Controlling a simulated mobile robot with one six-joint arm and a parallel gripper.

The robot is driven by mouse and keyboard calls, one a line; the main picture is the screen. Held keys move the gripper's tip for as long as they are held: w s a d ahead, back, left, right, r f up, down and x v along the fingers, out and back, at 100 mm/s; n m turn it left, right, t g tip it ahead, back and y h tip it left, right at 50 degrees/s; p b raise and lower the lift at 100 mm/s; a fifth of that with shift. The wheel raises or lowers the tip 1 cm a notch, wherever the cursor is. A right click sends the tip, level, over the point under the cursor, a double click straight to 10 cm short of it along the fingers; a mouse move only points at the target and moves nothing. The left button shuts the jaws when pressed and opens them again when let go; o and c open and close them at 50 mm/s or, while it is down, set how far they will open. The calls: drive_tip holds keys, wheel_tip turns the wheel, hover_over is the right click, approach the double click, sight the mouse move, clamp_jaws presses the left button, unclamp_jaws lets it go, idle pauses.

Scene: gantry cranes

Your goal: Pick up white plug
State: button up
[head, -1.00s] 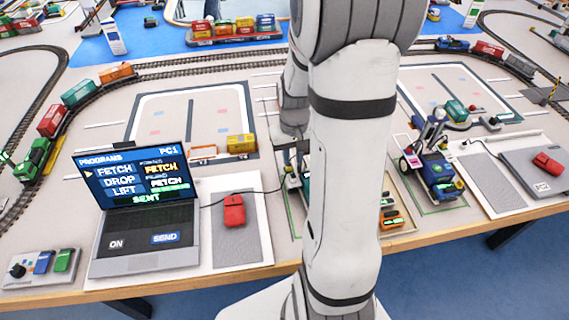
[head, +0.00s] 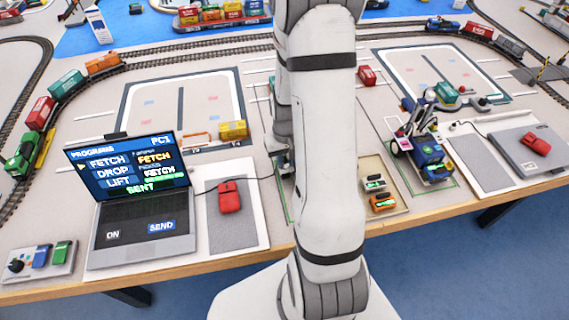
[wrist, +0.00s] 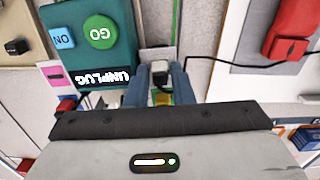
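A small whitish plug-like block with a dark top (wrist: 160,70) sits between the two blue-grey fingers of my gripper (wrist: 161,84) in the wrist view. The fingers flank it closely; I cannot tell whether they touch it. A yellow-green patch shows just below it, between the fingers. A teal box (wrist: 112,48) with a GO button, an ON button and the word UNPLUG is at the left of the fingers. In the head view my arm hides the plug and most of my gripper.
A black cable runs right of the fingers toward a red device (wrist: 292,28). In the head view, a laptop (head: 150,215) and red mouse (head: 229,196) are left of my arm. A wheeled blue vehicle (head: 430,160) and small orange and white devices (head: 383,202) are right of it.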

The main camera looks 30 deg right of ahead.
sight(285, 160)
clamp_jaws()
drive_tip(key=shift+r, duration=0.1)
wheel_tip(285, 160, up, 10)
drive_tip(key=shift+b, duration=0.35)
drive_tip(key=shift+a, duration=0.1)
drive_tip(key=w+a, duration=1.2)
drive_tip(key=a, duration=0.1)
drive_tip(key=shift+a+p, duration=0.3)
drive_tip(key=shift+p, duration=0.1)
idle(0.7)
drive_tip(key=shift+w+f, duration=0.1)
drive_tip(key=shift+f, duration=0.1)
